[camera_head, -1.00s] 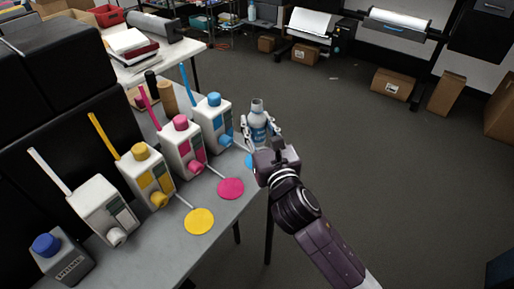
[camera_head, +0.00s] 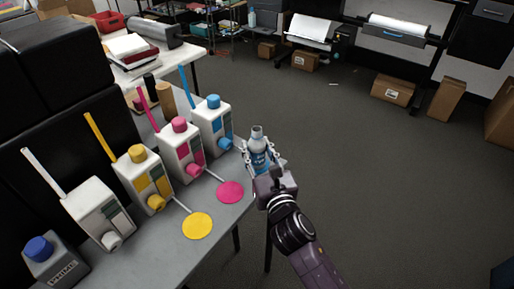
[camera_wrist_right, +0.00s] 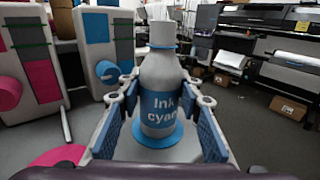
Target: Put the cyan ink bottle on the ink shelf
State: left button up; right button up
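The cyan ink bottle (camera_head: 258,149), with a grey cap and a blue label, is upright between the fingers of my right gripper (camera_head: 262,158). A cyan disc (camera_wrist_right: 158,136) on the grey shelf surface (camera_head: 203,247) shows around the bottle's base. Whether the base touches it is hard to tell. My left gripper is not in view.
Boxy ink tanks with cyan (camera_head: 211,125), magenta (camera_head: 180,150), yellow (camera_head: 143,178) and white (camera_head: 98,212) parts line the shelf's left. A magenta disc (camera_head: 230,192) and a yellow disc (camera_head: 197,226) lie in front. Open floor is to the right.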

jog(key=o, duration=0.4)
jog(key=shift+s+r, duration=0.1)
jog(key=v, duration=1.1)
jog(key=shift+s+d+b, duration=0.1)
jog(key=shift+s+b, duration=0.3)
